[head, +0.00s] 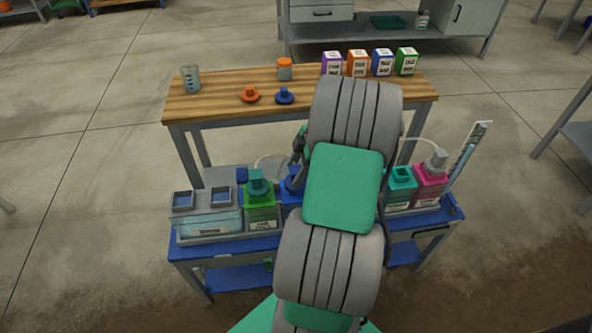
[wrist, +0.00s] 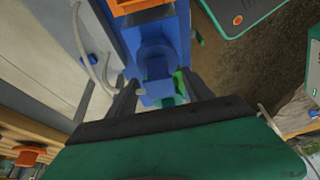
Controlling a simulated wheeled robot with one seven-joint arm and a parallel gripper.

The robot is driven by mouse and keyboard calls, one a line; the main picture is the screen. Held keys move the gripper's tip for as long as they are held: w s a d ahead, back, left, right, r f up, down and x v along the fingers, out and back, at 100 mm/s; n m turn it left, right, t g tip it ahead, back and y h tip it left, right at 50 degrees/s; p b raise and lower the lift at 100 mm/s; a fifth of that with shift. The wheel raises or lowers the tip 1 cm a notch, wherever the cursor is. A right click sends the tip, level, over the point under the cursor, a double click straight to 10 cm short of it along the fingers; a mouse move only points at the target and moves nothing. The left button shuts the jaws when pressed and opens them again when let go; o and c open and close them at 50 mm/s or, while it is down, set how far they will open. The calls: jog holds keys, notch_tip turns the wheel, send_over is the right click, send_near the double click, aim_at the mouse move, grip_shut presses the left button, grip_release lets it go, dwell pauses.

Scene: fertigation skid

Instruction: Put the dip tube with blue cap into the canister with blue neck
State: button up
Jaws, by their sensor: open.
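The canister with blue neck (head: 291,188) stands on the blue-topped skid in the head view, mostly hidden behind my arm. In the wrist view, a blue canister body (wrist: 137,30) fills the upper middle. A blue cap-like part (wrist: 158,68) shows between my fingers. I take it for the dip tube's blue cap, but cannot tell it clearly from the blue neck. No tube shaft shows there, so how deep it sits is hidden. My gripper (wrist: 160,82) is open, with one finger on each side of the blue part; contact is unclear. In the head view, my gripper (head: 298,156) is partly hidden by my arm.
A green canister (head: 260,213) stands to the left, teal (head: 400,190) and pink (head: 430,189) ones to the right. A clear bin (head: 209,223) is at the skid's left end. The wooden bench (head: 222,105) behind holds an orange lid (head: 250,95), a blue lid (head: 285,96) and several boxes.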

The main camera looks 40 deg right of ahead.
jog(key=v, duration=0.8)
jog(key=shift+p, duration=0.4)
